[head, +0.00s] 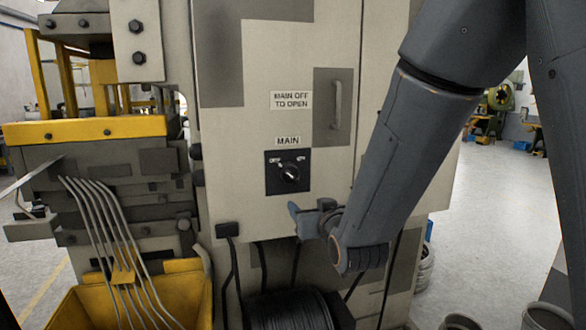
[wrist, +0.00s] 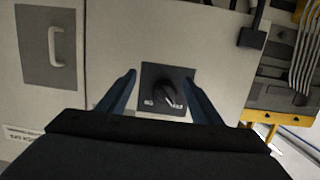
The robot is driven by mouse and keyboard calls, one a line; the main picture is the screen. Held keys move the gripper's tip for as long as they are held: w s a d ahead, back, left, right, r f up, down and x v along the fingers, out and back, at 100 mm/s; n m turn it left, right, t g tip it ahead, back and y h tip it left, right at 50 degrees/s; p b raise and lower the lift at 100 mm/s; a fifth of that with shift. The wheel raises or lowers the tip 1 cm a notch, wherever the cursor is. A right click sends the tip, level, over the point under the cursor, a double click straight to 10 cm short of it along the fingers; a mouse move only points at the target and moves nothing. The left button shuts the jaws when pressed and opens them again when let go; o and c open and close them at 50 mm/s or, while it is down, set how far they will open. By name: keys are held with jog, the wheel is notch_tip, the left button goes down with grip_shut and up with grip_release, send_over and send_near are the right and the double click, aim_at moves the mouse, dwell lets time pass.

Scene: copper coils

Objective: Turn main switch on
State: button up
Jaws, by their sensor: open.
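The main switch is a round black rotary knob (head: 290,172) on a dark square plate (head: 272,184), under a "MAIN" label (head: 288,141) on the cabinet front. "OFF" is at the plate's upper left and "ON" at its upper right. I cannot tell surely which mark the knob points to. My gripper (head: 297,214) is just below and right of the plate in the head view, apart from the knob. In the wrist view, which is upside down, the knob (wrist: 170,88) shows between the two spread fingers of my gripper (wrist: 159,78), with nothing held.
Black cables (head: 231,265) hang below. A yellow bin (head: 75,308) and bent rods (head: 110,235) stand left. Open floor (head: 490,210) lies right.

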jog(key=t+y, duration=0.1)
jog(key=t, duration=0.1)
send_near(293, 177)
jog(key=w, duration=0.2)
jog(key=shift+a+p+x, duration=0.1)
jog(key=shift+p+x, duration=0.7)
jog(key=shift+x, duration=1.15)
jog(key=shift+a+p+x, duration=0.15)
jog(key=shift+p+x, duration=0.65)
jog(key=shift+x, duration=1.15)
jog(key=c, duration=1.1)
jog(key=shift+o, duration=0.2)
